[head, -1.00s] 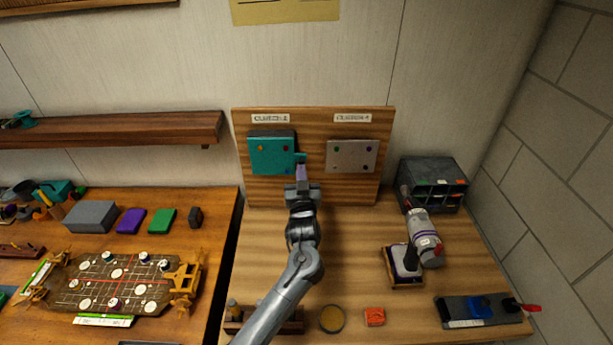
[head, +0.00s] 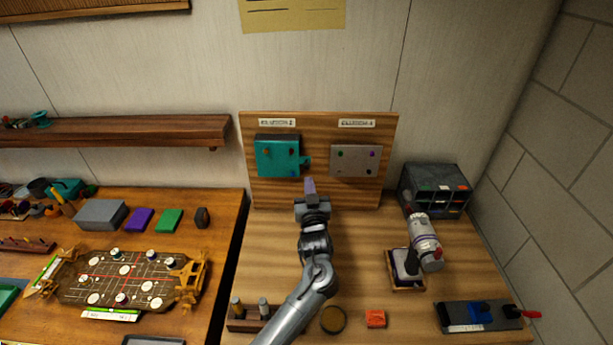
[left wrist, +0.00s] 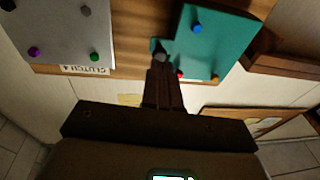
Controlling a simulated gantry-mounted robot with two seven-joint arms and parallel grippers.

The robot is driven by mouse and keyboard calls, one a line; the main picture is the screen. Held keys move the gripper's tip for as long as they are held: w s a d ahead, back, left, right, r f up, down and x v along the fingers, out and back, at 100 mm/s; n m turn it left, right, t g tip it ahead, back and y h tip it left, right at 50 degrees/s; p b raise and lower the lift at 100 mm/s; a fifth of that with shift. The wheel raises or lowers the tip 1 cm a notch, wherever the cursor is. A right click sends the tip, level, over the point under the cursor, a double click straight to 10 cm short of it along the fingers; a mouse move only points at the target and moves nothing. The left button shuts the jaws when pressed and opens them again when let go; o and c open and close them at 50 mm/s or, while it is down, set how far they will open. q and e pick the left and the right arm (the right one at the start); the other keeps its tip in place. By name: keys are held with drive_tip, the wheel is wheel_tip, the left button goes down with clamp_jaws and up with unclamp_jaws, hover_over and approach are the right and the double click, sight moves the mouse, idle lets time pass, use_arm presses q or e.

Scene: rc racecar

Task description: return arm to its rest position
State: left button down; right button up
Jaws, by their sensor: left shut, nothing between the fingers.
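My left arm reaches up through the middle of the head view. Its gripper (head: 310,186) is shut and empty, at the lower part of an upright wooden board (head: 318,190). A teal block (head: 274,158) with a small side tab is mounted on the board above and left of the fingertips. A grey plate (head: 356,160) with coloured studs is mounted to its right. In the left wrist view the closed fingers (left wrist: 160,75) show beside the teal block (left wrist: 215,45), with the grey plate (left wrist: 65,30) at left. My right gripper is not in view.
A grey compartment box (head: 435,190) and a grey-white tool in a small stand (head: 407,285) are at right. A black tray with a red-tipped handle (head: 480,316), an orange block (head: 375,319) and a round tin (head: 333,320) lie in front. The left table (head: 215,270) is crowded.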

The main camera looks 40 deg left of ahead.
use_arm(q)
drive_tip(key=s+d+f+m+g+h+p, duration=0.1)
drive_tip(key=s+d+f+m+h+p, duration=0.1)
drive_tip(key=s+d+f+m+h, duration=0.45)
drive_tip(key=s+d+f+m+h+p, duration=0.1)
drive_tip(key=s+d+f+m+h, duration=0.15)
drive_tip(key=s+d+h, duration=0.6)
drive_tip(key=s+d+f+m+g+p, duration=0.1)
drive_tip(key=s+d+g, duration=0.3)
drive_tip(key=s, duration=0.6)
drive_tip(key=s+d+f+m+g+p, duration=0.1)
drive_tip(key=s+d+f+g+p, duration=0.1)
drive_tip(key=s, duration=0.9)
drive_tip(key=shift+d+f+m+g, duration=0.2)
drive_tip(key=shift+d+m+g, duration=0.2)
drive_tip(key=shift+d+g, duration=0.6)
drive_tip(key=shift+w+a, duration=0.1)
